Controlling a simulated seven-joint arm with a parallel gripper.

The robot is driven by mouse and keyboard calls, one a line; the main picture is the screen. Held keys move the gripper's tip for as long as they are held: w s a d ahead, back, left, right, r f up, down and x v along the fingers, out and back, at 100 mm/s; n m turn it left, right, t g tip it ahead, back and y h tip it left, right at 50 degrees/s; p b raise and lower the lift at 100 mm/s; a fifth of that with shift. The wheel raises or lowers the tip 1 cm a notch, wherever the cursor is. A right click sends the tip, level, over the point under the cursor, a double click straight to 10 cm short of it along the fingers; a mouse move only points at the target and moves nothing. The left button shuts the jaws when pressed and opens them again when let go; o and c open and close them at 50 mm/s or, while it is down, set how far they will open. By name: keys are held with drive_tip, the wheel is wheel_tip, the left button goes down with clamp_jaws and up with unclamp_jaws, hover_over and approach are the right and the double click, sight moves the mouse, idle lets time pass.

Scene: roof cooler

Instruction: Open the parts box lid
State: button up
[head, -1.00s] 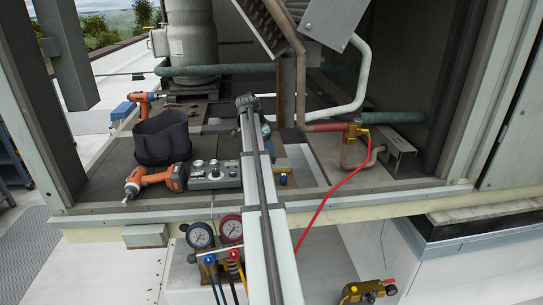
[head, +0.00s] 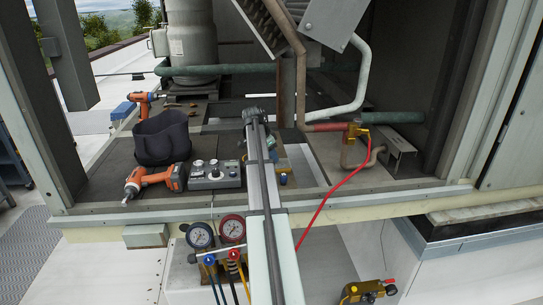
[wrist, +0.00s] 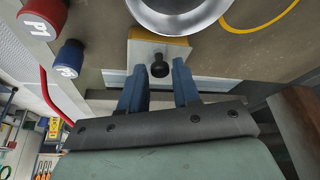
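In the wrist view a small white box with a yellow edge (wrist: 146,48) carries a black knob (wrist: 159,69); I take it for the parts box, but cannot be sure. My gripper (wrist: 158,76) has its two blue fingers apart, one on each side of the knob, with a gap on both sides. Whether the fingers reach down around the knob or stop short of it is hard to tell. In the head view my own arm hides most of the gripper and the box.
A red hose (head: 327,203) and copper pipe fitting (head: 355,145) are at right. Red (wrist: 42,18) and blue (wrist: 68,58) caps and a round metal rim (wrist: 180,22) are near the gripper.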

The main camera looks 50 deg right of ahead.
sight(280, 166)
clamp_jaws()
drive_tip(key=s+d, duration=0.5)
drive_tip(key=shift+s+d, duration=0.4)
drive_tip(key=shift+o, duration=1.8)
unclamp_jaws()
drive_tip(key=shift+a+r, duration=0.1)
drive_tip(key=shift+r, duration=0.05)
drive_tip(key=v, duration=1.3)
drive_tip(key=shift+a+r, duration=0.2)
drive_tip(key=shift+w, duration=0.1)
